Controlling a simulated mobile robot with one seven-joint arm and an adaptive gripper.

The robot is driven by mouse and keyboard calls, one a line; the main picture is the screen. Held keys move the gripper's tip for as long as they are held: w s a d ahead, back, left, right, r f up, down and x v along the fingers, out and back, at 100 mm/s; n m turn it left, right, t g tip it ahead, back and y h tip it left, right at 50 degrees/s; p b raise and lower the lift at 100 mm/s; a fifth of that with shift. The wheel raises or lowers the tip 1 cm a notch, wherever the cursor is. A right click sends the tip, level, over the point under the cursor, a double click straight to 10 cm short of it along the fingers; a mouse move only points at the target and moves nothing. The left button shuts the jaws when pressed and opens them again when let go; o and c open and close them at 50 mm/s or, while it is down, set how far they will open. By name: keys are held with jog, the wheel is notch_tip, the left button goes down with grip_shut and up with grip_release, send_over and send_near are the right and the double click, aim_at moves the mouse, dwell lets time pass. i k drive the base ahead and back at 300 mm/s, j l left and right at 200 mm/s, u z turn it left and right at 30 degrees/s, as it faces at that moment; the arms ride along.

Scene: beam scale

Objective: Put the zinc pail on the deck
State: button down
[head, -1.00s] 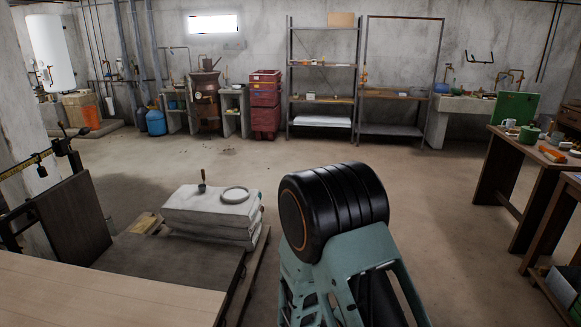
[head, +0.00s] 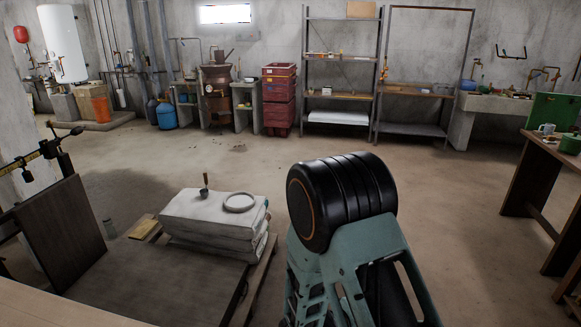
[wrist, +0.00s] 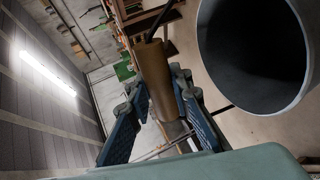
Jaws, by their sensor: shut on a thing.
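The zinc pail (wrist: 255,50) is a large grey round vessel at the upper right of the wrist view, its open mouth towards the camera. My gripper (wrist: 158,80) is shut on the brown cylindrical grip (wrist: 155,62) of the pail's handle, and the pail hangs from it. The head view does not show my gripper or the pail; only my arm (head: 345,245) shows. What looks like the deck is the dark flat platform (head: 170,285) of the beam scale at lower left. Its visible top is bare.
Stacked pale sacks (head: 210,222) with a ring-shaped plate (head: 240,202) lie just behind the deck. The scale's upright board (head: 60,235) and beam (head: 22,163) stand at its left. A light wooden top (head: 50,308) covers the lower left corner. A workbench (head: 535,185) stands right. Mid-floor is clear.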

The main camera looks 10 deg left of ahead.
aim_at(167, 288)
jog(key=i+u, duration=0.1)
jog(key=i, duration=0.7)
jog(key=i+l+u, duration=0.1)
jog(key=i, duration=0.65)
jog(key=i+u, duration=0.8)
jog(key=u, duration=0.25)
jog(key=i+u, duration=0.25)
jog(key=u, duration=0.25)
jog(key=i+l+u, duration=0.2)
jog(key=u, duration=0.3)
jog(key=i+u, duration=0.25)
jog(key=u, duration=0.15)
jog(key=i+l+u, duration=0.2)
jog(key=u, duration=0.15)
